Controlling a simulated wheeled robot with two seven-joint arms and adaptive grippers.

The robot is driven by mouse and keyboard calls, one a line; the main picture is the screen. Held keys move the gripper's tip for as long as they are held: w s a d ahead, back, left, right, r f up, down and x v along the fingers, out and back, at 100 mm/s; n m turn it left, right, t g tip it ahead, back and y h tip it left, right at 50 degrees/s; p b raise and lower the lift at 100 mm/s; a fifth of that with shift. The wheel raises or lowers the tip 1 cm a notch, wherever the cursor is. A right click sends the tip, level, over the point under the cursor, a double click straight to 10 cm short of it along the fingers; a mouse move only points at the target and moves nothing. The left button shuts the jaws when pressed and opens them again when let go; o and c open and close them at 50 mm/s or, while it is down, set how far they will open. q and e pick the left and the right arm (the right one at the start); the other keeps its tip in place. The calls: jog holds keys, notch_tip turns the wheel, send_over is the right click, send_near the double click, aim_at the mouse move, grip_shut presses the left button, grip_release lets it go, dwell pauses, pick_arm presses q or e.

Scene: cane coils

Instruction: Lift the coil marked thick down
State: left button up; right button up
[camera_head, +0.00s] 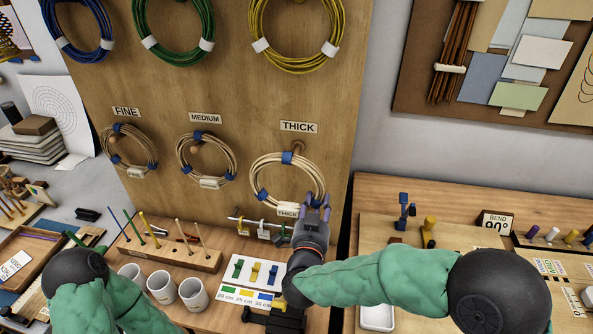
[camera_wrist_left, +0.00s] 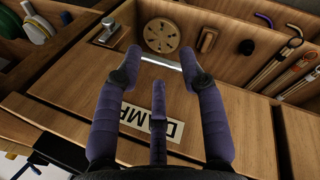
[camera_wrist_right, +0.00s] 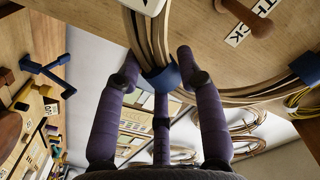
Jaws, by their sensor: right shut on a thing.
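The thick coil (camera_head: 254,182), a pale cane ring with blue bands and a tag, is at the board under the THICK label (camera_head: 299,127). My right gripper (camera_head: 316,203) is shut on the coil at its lower right. In the right wrist view its fingers (camera_wrist_right: 159,62) close around the strands at a blue band (camera_wrist_right: 161,79). A wooden peg (camera_wrist_right: 247,20) shows near the coil there; I cannot tell whether the coil rests on it. My left gripper (camera_wrist_left: 163,62) is open and empty in front of a drawer front with a DAMP label (camera_wrist_left: 150,121); the head view hides it.
Fine (camera_head: 105,148) and medium (camera_head: 181,158) coils hang to the left. Blue, green and yellow (camera_head: 340,20) coils hang above. Below stand a pegged wooden block (camera_head: 170,255), white cups (camera_head: 160,284) and a rail with clips (camera_head: 264,229).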

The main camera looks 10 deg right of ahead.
jog(key=shift+p+v, duration=0.4)
jog(key=shift+v, duration=1.55)
